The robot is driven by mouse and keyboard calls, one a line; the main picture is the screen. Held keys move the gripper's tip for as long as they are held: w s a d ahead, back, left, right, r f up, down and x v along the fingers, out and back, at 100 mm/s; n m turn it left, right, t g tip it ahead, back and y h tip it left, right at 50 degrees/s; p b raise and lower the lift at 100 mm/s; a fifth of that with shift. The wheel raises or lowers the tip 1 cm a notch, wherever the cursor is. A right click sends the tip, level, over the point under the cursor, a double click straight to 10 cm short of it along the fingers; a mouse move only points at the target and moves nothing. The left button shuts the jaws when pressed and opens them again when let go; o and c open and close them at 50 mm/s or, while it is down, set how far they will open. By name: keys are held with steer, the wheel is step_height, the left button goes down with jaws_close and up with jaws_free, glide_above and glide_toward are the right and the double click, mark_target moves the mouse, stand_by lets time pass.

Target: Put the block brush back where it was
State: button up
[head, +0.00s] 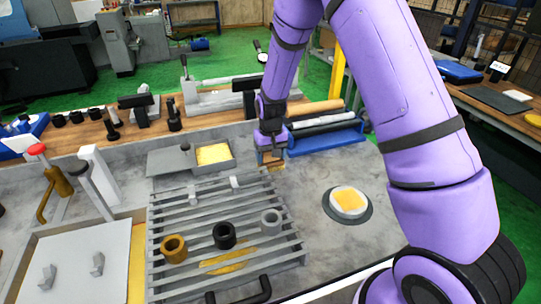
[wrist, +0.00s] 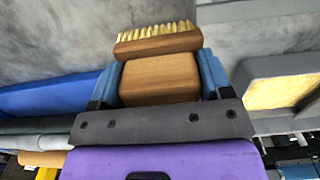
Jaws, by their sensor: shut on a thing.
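The block brush (wrist: 160,78) is a wooden block with pale yellow bristles. In the wrist view it sits between the blue fingertips of my gripper (wrist: 162,82), with the bristles at its far side. In the head view the brush (head: 270,158) is small and partly hidden under my gripper (head: 270,146), which points down over the grey worktop. It is just right of the grey tray with a yellow patch and left of the blue rack. I cannot tell whether the brush touches the worktop.
The grey tray (head: 165,162) lies left of the brush. The blue rack (head: 327,142) with rolls stands to the right. The slatted rack (head: 170,205) with several rings is in front. A round dish (head: 368,207) with a yellow pad stands right. Bare worktop (head: 305,190) lies between.

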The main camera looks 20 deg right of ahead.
steer(key=shift+f, duration=0.2)
steer(key=o, duration=0.9)
step_height(320, 180, up, 12)
steer(key=shift+f, duration=0.25)
steer(key=s+d+r+t, duration=0.1)
steer(key=s+d+r, duration=0.1)
steer(key=s+r, duration=0.65)
steer(key=s+d+r+t, duration=0.2)
steer(key=s+r, duration=0.4)
steer(key=r, duration=0.5)
steer(key=s+d+r+t, duration=0.1)
steer(key=s+r, duration=0.1)
steer(key=s, duration=0.7)
steer(key=s+d+r+t, duration=0.1)
steer(key=s+d+r, duration=0.1)
steer(key=s, duration=0.8)
steer(key=shift+s+r, duration=0.3)
